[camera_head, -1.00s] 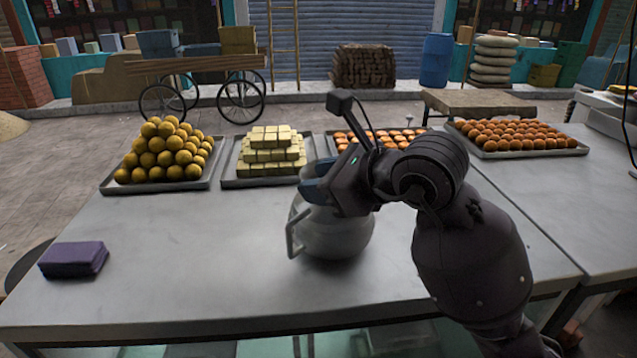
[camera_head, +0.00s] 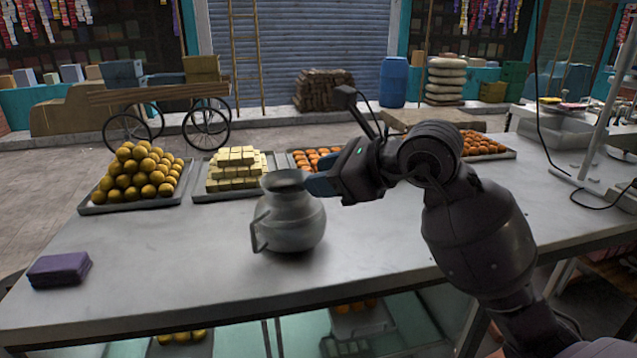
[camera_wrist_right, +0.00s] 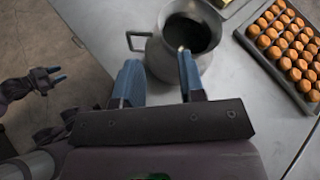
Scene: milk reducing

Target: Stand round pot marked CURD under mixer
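A round grey metal pot (camera_head: 290,222) with a side handle stands upright on the near metal table (camera_head: 180,260). No CURD marking is readable on it. My right gripper (camera_head: 318,184) is at the right side of its neck in the head view. In the right wrist view, its two blue fingers (camera_wrist_right: 160,82) are apart, and one overlaps the dark mouth of the pot (camera_wrist_right: 192,34). Contact is unclear. My left gripper (camera_wrist_right: 58,75) is open and empty at the left of the wrist view, away from the pot. I cannot identify the mixer for certain.
Trays of yellow balls (camera_head: 140,172), pale blocks (camera_head: 236,168) and orange sweets (camera_head: 312,160) line the table's back edge. A purple box (camera_head: 59,269) lies front left. A slanted pole (camera_head: 608,100) with a base plate and cables stands at the right. The table's front middle is clear.

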